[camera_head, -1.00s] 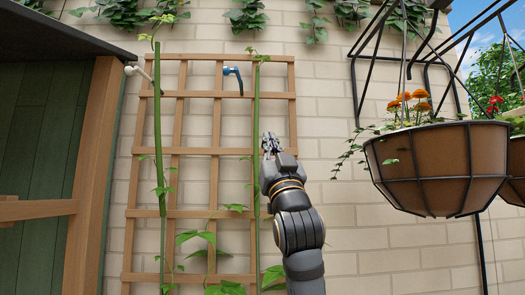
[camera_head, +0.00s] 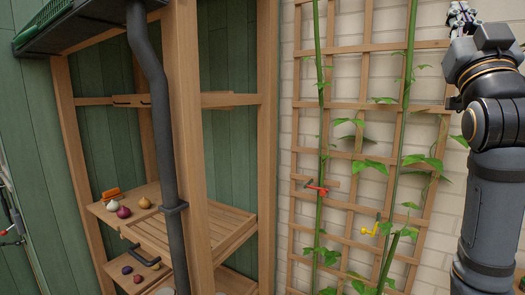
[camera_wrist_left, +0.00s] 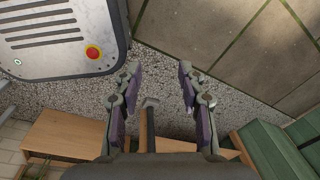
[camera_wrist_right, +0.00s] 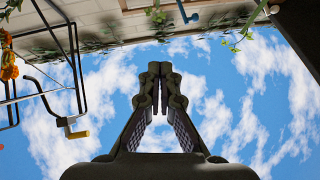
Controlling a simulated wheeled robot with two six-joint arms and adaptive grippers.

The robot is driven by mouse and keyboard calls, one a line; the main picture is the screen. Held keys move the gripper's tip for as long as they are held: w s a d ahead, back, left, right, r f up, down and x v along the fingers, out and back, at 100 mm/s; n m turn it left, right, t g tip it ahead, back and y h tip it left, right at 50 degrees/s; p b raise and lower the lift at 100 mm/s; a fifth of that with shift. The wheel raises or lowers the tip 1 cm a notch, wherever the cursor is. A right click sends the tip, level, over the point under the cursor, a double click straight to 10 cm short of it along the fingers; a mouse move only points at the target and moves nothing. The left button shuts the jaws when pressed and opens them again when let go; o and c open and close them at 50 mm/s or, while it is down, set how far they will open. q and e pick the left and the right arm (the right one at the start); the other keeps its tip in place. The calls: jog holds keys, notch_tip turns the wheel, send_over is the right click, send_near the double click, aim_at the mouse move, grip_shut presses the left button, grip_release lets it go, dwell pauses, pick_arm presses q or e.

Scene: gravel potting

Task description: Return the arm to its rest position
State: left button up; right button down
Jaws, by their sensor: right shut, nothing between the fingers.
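My right gripper (camera_head: 462,18) is raised at the top right of the head view, in front of the brick wall beside the trellis. In the right wrist view its fingers (camera_wrist_right: 160,72) are together with nothing between them, against open sky. My left gripper (camera_wrist_left: 160,70) shows only in the left wrist view. Its two fingers are spread apart and empty, above a pebbled floor. The left arm is outside the head view.
A wooden trellis (camera_head: 345,157) with climbing plants stands against the wall, with a red clip (camera_head: 316,188) and a yellow clip (camera_head: 371,230). A wooden shelf unit (camera_head: 187,150) holds bulbs. A blue clip (camera_wrist_right: 181,14) and black hanging frame (camera_wrist_right: 72,60) show in the right wrist view.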

jog(key=w+a+f+n+g+y, duration=0.1)
jog(key=w+f+g, duration=0.15)
jog(key=f, duration=0.45)
jog(key=w+a+f+n+g+y, duration=0.1)
jog(key=w+f+y, duration=0.1)
jog(key=w+f, duration=0.35)
jog(key=w+f+g+y, duration=0.1)
jog(key=w+f, duration=0.1)
jog(key=f, duration=0.7)
notch_tip(320, 180, down, 30)
jog(key=a+r+n+g+y, duration=0.1)
jog(key=a+n+g+y, duration=0.15)
jog(key=g, duration=0.45)
jog(key=s+a+f+g+y, duration=0.3)
jog(key=s+f+g, duration=0.8)
jog(key=s+f, duration=1.75)
notch_tip(320, 180, down, 27)
jog(key=s+d+g+h, duration=0.1)
jog(key=s+g, duration=0.1)
jog(key=s, duration=0.1)
pick_arm(q)
jog(key=w, duration=0.3)
jog(key=shift+w+d, duration=0.15)
jog(key=shift+d, duration=0.15)
pick_arm(e)
jog(key=s+d+f, duration=0.1)
jog(key=s+f, duration=1.5)
jog(key=s, duration=0.2)
jog(key=shift+d+f+m, duration=0.2)
jog(key=shift+m, duration=0.15)
